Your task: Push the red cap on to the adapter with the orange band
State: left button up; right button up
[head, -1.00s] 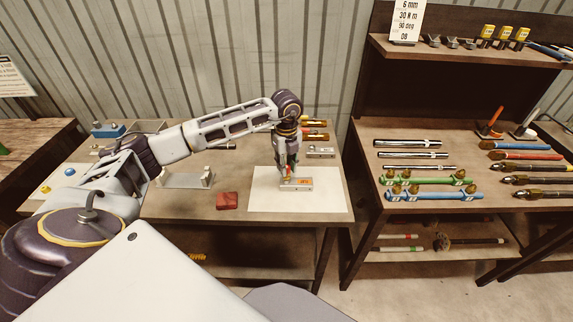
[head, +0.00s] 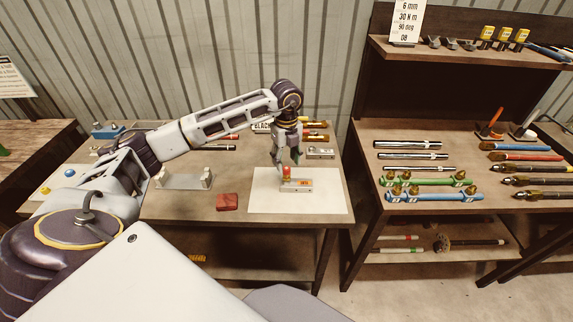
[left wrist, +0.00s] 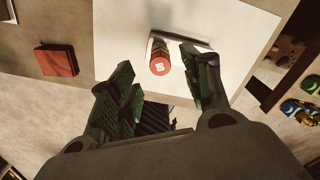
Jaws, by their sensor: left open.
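The red cap (head: 286,169) sits upright on top of the small block with an orange label (head: 297,185), on the white sheet. In the left wrist view the red cap (left wrist: 160,66) shows from above with white marks on its top, and an orange-brown part shows just behind it. How far down the cap sits cannot be told. My left gripper (head: 287,157) is open just above the cap. In the left wrist view its green-padded fingers (left wrist: 165,90) are spread to either side, with the cap beyond them and apart from both. My right gripper is not in view.
The white sheet (head: 325,198) is otherwise clear. A dark red block (head: 227,201) lies left of it. A grey bracket (head: 184,181) stands further left. Small metal and orange parts (head: 318,152) lie behind the sheet.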

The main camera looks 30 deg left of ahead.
aim_at(287, 168)
pick_arm(q)
notch_tip(287, 168, up, 9)
jog(key=shift+f, duration=0.15)
dwell(1.2)
